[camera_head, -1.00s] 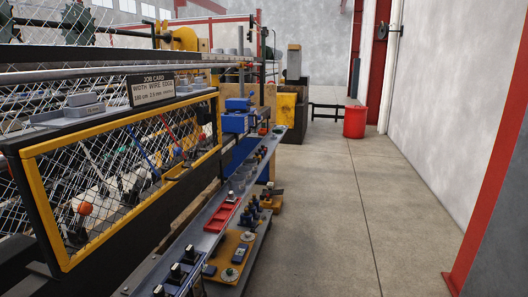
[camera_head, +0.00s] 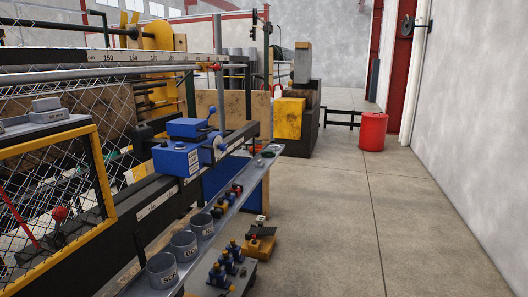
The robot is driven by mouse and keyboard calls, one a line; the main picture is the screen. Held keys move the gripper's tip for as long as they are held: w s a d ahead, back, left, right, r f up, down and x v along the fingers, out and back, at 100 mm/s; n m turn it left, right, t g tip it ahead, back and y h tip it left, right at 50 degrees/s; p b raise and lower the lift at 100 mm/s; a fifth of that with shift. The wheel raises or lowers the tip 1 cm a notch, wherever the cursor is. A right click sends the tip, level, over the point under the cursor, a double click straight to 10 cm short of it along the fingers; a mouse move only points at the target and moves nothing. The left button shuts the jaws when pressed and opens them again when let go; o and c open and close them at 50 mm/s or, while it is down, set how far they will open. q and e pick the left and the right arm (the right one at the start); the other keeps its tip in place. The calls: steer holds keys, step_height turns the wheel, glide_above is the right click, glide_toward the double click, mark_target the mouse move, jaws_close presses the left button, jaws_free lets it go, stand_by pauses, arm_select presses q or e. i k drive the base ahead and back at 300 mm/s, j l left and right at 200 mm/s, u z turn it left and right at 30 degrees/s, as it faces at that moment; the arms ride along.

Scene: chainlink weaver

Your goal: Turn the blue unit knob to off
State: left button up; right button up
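The blue unit (camera_head: 176,160) is a blue box mounted on the dark rail of the weaving machine, left of centre in the head view. A smaller blue block (camera_head: 188,127) sits on top of it. A grey round part (camera_head: 221,144) sticks out at its right side, near a blue-tipped lever (camera_head: 212,110). A small pale label shows on the box's front. I cannot tell which part is the knob or how it is set. Neither of my grippers is in view.
A yellow-framed mesh guard (camera_head: 101,172) stands at left. A low shelf below the unit holds grey cups (camera_head: 184,245). A lower tray has several blue-and-black fittings (camera_head: 228,262). Clear concrete floor (camera_head: 330,230) lies to the right. A red bin (camera_head: 373,130) stands farther back.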

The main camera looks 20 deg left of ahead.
mark_target(223, 147)
steer(key=i+u, duration=0.1)
steer(key=i, duration=0.6)
steer(key=i+l+u, duration=0.15)
steer(key=i, duration=0.55)
